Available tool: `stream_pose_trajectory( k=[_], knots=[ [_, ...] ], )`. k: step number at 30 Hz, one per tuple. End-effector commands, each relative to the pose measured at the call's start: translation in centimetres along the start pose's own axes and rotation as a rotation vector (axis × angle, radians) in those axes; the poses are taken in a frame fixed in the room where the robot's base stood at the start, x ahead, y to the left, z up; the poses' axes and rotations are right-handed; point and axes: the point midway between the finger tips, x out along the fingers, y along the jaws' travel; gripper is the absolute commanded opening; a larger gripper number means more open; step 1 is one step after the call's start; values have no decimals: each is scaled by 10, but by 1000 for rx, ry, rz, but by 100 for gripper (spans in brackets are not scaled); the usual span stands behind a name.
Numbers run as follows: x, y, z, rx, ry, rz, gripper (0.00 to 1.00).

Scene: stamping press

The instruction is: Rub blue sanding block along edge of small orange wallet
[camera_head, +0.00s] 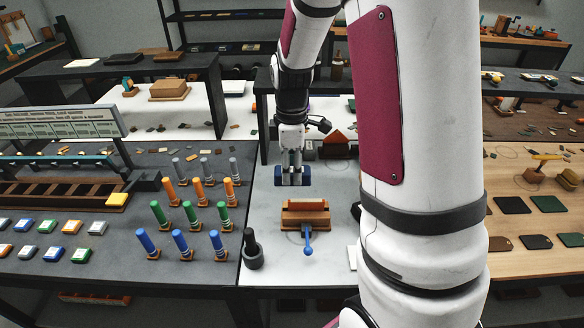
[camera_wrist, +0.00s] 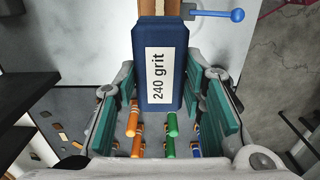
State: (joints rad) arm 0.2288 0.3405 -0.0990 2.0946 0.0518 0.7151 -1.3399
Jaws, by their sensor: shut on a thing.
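My gripper (camera_head: 292,180) is shut on a blue sanding block (camera_head: 279,176), holding it above the light worktop. The wrist view shows the block (camera_wrist: 160,95) between the green finger pads, with a white "240 grit" label. In front of the block, lower in the head view, stands a brown wooden vise (camera_head: 305,213) with a blue-knobbed handle (camera_head: 308,248). The block is apart from the vise in the head view. In the wrist view it hides most of the vise. I cannot pick out a small orange wallet with certainty.
Rows of blue, green, orange and grey upright tools (camera_head: 190,214) stand at left. A dark cylinder (camera_head: 252,250) stands left of the vise. An orange peaked object (camera_head: 338,138) sits behind the gripper. The worktop between block and vise is clear.

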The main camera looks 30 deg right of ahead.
Motion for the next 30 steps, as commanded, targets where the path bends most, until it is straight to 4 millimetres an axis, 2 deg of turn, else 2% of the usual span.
stream_pose_trajectory(
  k=[8, 21, 26, 30],
  knots=[
    [5, 0, 0, 1, 0, -1, 0],
    [45, 1, 0, 2, 0, -2, 0],
    [54, 1, -1, 1, 1, 0, 0],
    [53, 1, 0, 1, 1, 1, 0]
  ],
)
